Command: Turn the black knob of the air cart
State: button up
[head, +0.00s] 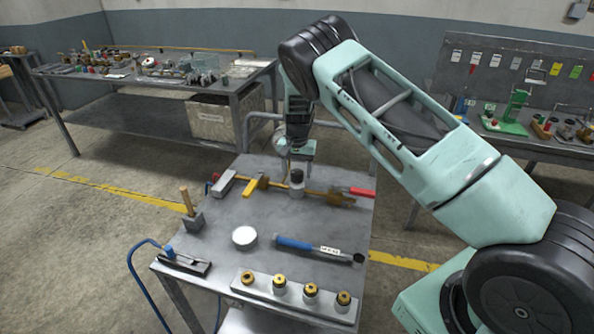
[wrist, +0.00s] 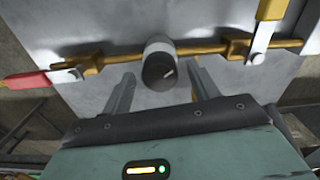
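In the head view the knob (head: 297,173) stands upright near the back of the grey air cart (head: 210,242). My gripper (head: 297,153) is just above it, pointing down. In the wrist view my gripper (wrist: 160,80) is open, with one finger on each side of the knob and visible gaps. I cannot tell whether the fingertips reach down past the knob's top.
A yellow-handled valve (head: 256,185) and a red-handled valve (head: 352,190) flank the knob on the pipe. In front lie a white round disc (head: 244,236), a blue-handled tool (head: 305,245) and a row of brass-topped fittings (head: 295,290). Benches (head: 160,80) stand behind.

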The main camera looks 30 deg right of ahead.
aim_at(297, 172)
notch_tip(297, 172, up, 18)
jog(key=b, duration=0.3)
jog(key=shift+f+b, duration=0.25)
jog(key=shift+b, duration=0.15)
jog(key=shift+s+f, duration=0.1)
dwell(0.4)
